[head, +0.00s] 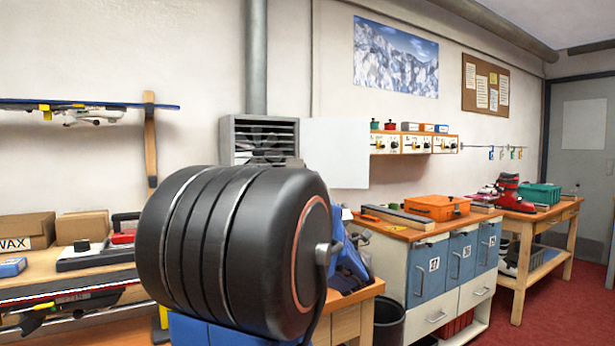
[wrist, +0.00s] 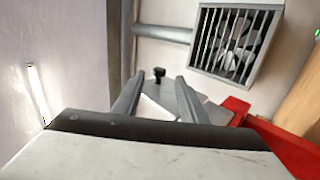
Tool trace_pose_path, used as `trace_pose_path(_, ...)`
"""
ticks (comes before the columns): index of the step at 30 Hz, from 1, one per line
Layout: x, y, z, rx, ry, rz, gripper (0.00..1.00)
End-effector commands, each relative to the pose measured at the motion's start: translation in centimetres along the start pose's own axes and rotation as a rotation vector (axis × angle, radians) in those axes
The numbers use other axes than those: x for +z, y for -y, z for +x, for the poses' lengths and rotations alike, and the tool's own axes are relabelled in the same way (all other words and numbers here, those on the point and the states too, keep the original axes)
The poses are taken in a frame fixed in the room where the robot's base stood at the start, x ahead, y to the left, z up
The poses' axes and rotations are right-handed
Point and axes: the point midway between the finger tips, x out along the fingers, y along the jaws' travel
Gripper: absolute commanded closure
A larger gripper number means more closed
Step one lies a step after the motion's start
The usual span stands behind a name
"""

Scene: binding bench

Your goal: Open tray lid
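In the head view, a low tray with a pale grey lid (head: 72,254) and a black knob (head: 82,245) stands on the left bench. It looks shut, though this is small. In the wrist view, a grey plate (wrist: 168,97) with a black knob (wrist: 158,73), apparently the same lid, shows beyond my gripper (wrist: 158,80). My two grey fingers are spread apart, with the knob seen between their tips; nothing is held. I cannot tell how far the knob is. My gripper is not visible in the head view, where a large dark rounded body blocks the middle.
A red object (head: 124,228) stands just behind the tray; a red piece (wrist: 236,106) shows right of the fingers. Cardboard boxes (head: 82,227) stand behind. Skis (head: 70,295) lie in front, below. An orange case (head: 437,207) sits on the right bench.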

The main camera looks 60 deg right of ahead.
Motion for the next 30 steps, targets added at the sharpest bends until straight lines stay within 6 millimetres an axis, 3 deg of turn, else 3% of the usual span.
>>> trace_pose_path(9, 0.1, 0.0, -6.3, -0.001, 0.004, 0.0, 0.62)
trace_pose_path(15, 0.1, 0.0, -8.7, -0.001, 0.003, 0.0, 0.62)
trace_pose_path(30, 0.0, 0.0, -9.6, 0.0, 0.001, 0.001, 0.62)
